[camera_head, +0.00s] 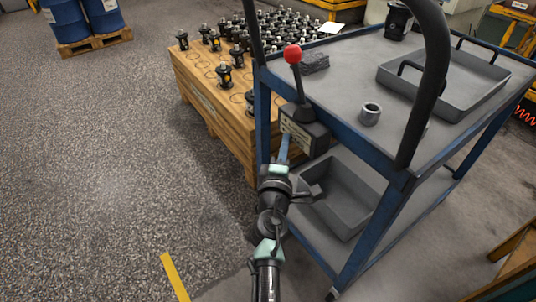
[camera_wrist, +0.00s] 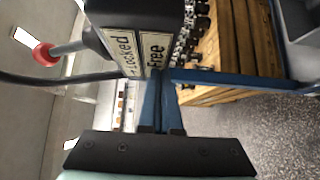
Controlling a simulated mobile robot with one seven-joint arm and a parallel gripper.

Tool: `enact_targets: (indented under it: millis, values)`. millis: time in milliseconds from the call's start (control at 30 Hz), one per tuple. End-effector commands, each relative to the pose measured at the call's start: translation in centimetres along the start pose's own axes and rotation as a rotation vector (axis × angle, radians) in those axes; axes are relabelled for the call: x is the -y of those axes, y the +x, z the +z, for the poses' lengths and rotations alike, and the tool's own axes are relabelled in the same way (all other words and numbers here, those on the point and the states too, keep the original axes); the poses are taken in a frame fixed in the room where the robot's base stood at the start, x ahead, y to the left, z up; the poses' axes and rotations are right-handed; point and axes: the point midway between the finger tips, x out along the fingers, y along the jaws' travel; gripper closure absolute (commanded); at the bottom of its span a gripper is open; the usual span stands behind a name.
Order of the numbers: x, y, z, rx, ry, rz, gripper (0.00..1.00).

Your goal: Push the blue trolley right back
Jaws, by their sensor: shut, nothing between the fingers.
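The blue trolley (camera_head: 345,117) has a grey top, a lower shelf and a black tubular handle (camera_head: 431,80). It stands on the right in the head view. A lever with a red knob (camera_head: 292,54) rises from a dark box (camera_head: 306,133) at its near left corner. In the wrist view the box's label (camera_wrist: 144,50) reads "Locked" and "Free", and the red knob (camera_wrist: 45,55) is at left. I cannot tell which setting the lever is in. My gripper (camera_head: 284,144) is shut and empty, its fingertips close by the box; I cannot tell if they touch.
A wooden crate (camera_head: 222,112) holding several black parts stands behind and left of the trolley. A grey tray (camera_head: 450,95), a metal ring (camera_head: 370,113) and a black part (camera_head: 398,20) are on the trolley top. Blue barrels (camera_head: 85,20) stand far left. Open floor lies at left.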

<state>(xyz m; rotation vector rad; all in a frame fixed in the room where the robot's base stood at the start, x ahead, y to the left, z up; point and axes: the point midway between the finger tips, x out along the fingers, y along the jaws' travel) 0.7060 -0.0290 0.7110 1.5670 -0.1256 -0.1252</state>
Motion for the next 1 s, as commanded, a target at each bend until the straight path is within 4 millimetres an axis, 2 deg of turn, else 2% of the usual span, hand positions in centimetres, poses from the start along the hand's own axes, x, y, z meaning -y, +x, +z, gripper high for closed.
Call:
enact_targets:
  millis: [200,700,1000]
  values:
    - [0.0,1.0,0.9,-0.002,0.0,0.001,1.0]
    - [-0.1,1.4,1.6,0.008,0.002,0.001,1.0]
    - [-0.1,1.1,0.9,0.005,0.002,0.001,1.0]
